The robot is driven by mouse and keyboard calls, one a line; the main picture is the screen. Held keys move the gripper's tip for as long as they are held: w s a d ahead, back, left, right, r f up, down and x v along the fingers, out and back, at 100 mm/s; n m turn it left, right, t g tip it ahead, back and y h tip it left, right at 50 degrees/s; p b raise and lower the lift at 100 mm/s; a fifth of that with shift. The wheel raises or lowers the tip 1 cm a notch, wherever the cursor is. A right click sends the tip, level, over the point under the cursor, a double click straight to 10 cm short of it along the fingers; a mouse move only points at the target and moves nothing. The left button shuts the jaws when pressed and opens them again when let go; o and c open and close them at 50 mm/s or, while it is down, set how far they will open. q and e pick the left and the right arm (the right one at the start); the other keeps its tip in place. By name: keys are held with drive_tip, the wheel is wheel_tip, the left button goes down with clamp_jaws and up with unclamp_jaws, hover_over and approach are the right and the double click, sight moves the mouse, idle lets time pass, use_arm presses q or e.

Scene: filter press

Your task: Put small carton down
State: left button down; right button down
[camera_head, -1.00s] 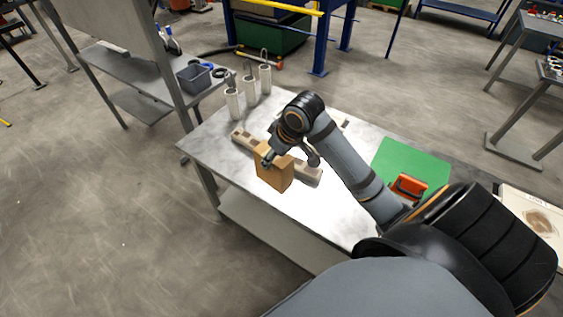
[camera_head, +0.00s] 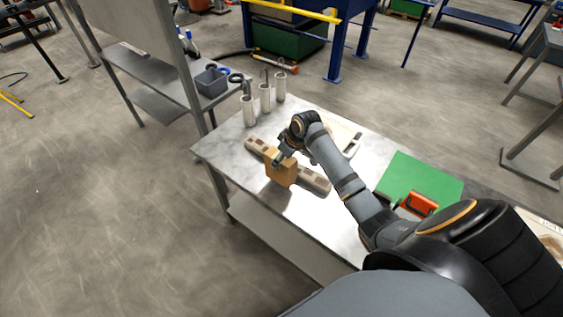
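The small carton (camera_head: 281,172) is a brown box above or on the metal table, near its front edge at the left part. It overlaps a long beige block (camera_head: 314,181) in the picture. My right gripper (camera_head: 279,159) is at the carton's upper part, with its fingers shut on it. The carton looks roughly upright. I cannot tell whether its underside touches the table or the block. My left gripper is not in view.
Several white cylinders (camera_head: 265,98) stand at the table's (camera_head: 222,150) far left corner. A green mat (camera_head: 420,181) and an orange item (camera_head: 420,203) lie to the right. A shelf with a grey bin (camera_head: 211,82) stands behind left. Bare tabletop lies front right of the carton.

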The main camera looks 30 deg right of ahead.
drive_tip(key=f+p, duration=0.1)
drive_tip(key=f, duration=0.2)
drive_tip(key=shift+w+p, duration=0.2)
drive_tip(key=shift+p, duration=0.1)
drive_tip(key=shift+d+f, duration=0.1)
drive_tip(key=shift+f, duration=0.2)
drive_tip(key=c, duration=0.6)
unclamp_jaws()
drive_tip(key=shift+f, duration=0.15)
drive_tip(key=shift+o, duration=0.2)
